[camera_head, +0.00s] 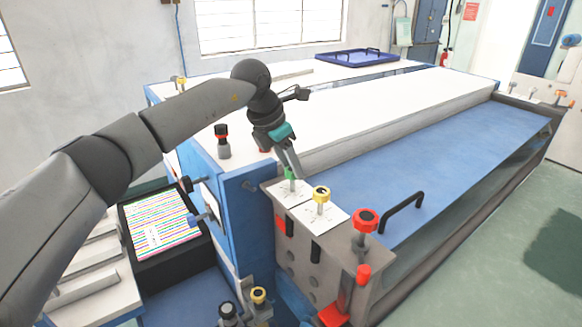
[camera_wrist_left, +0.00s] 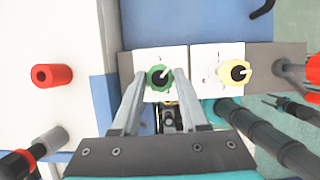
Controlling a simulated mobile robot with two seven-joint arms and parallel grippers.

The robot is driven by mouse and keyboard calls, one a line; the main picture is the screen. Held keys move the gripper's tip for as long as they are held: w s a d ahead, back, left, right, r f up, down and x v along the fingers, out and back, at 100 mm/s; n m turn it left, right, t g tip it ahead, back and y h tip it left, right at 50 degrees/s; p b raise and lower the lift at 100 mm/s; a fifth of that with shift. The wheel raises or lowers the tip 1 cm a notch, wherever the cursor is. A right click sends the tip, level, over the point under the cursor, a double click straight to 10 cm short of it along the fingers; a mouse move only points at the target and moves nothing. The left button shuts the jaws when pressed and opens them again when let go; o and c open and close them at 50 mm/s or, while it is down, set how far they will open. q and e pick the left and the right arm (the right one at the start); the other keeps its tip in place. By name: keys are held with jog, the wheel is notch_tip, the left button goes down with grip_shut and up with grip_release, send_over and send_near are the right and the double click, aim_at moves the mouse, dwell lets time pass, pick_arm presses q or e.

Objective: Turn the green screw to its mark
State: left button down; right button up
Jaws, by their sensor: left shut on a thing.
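The green screw (camera_head: 290,173) stands on a white marked plate (camera_head: 290,194) at the near left corner of the machine. The marks around the screw are too small to read.
A yellow screw (camera_head: 321,194) stands on the neighbouring plate, and a red knob (camera_head: 365,220) is farther right. A black handle (camera_head: 404,212) rises from the blue panel (camera_head: 450,165).

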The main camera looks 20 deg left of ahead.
pick_arm(q)
jog(key=m+g+h, duration=0.1)
jog(key=m, duration=0.3)
jog(key=shift+w+r, duration=0.1)
jog(key=shift+w, duration=0.05)
jog(key=shift+a+m+g+h+p, duration=0.1)
jog(key=shift+m+g+h+p, duration=0.4)
jog(key=shift+m, duration=1)
jog(key=shift+c, duration=2.1)
grip_release()
jog(key=shift+a+r, duration=0.2)
jog(key=shift+r, duration=0.15)
jog(key=v, duration=1.4)
jog(key=shift+d+r+b, duration=0.25)
jog(key=shift+b, duration=0.05)
